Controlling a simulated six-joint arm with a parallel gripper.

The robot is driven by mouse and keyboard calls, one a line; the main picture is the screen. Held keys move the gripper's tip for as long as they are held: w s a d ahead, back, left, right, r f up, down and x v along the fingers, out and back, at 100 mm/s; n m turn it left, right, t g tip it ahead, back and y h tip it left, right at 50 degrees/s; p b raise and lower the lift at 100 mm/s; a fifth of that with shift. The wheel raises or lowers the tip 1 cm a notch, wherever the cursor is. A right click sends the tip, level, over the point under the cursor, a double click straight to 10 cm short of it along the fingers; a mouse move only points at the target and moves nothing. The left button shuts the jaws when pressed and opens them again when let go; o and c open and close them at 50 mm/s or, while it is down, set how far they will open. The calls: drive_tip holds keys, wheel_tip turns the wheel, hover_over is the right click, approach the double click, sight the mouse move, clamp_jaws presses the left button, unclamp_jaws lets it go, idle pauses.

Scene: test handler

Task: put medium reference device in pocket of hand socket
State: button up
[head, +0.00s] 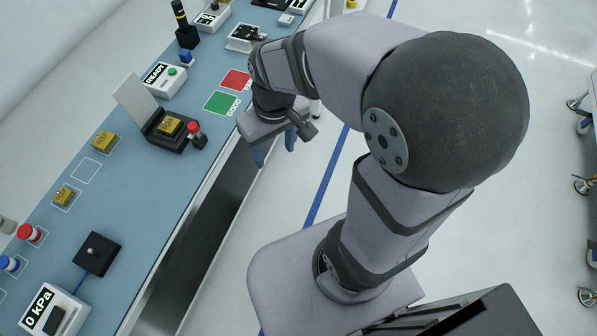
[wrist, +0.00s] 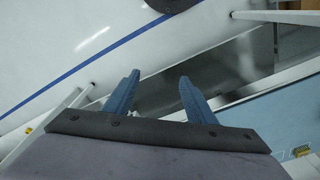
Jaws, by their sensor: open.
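The hand socket (head: 157,139) is a dark block on the blue bench with its pale lid (head: 133,98) raised. A gold device (head: 171,126) sits in its pocket area; I cannot read its label or tell if it is fully seated. Two other gold devices lie in white outlines on the bench, one nearer the socket (head: 104,142) and one farther down (head: 64,195). An empty outlined square (head: 86,170) lies between them. My gripper (head: 274,151) is open and empty, off the bench's front edge, right of the socket. Its two blue fingers (wrist: 160,77) are apart in the wrist view.
A red-capped post (head: 195,137) stands at the socket's right side. Behind it is a READY box (head: 164,80). Green (head: 221,103) and red (head: 235,80) pads lie near my arm. A black plate with a knob (head: 97,254) and a kPa gauge (head: 52,312) are at lower left.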

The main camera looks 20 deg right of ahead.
drive_tip(key=s+d+f+m+g, duration=0.1)
drive_tip(key=s+d+f+m, duration=0.1)
drive_tip(key=s, duration=0.4)
drive_tip(key=shift+d+f, duration=0.6)
drive_tip(key=shift+f, duration=0.3)
drive_tip(key=shift+s+r, duration=0.1)
wheel_tip(320, 180, up, 8)
drive_tip(key=p, duration=0.7)
drive_tip(key=shift+f+p, duration=0.25)
drive_tip(key=shift+p, duration=0.05)
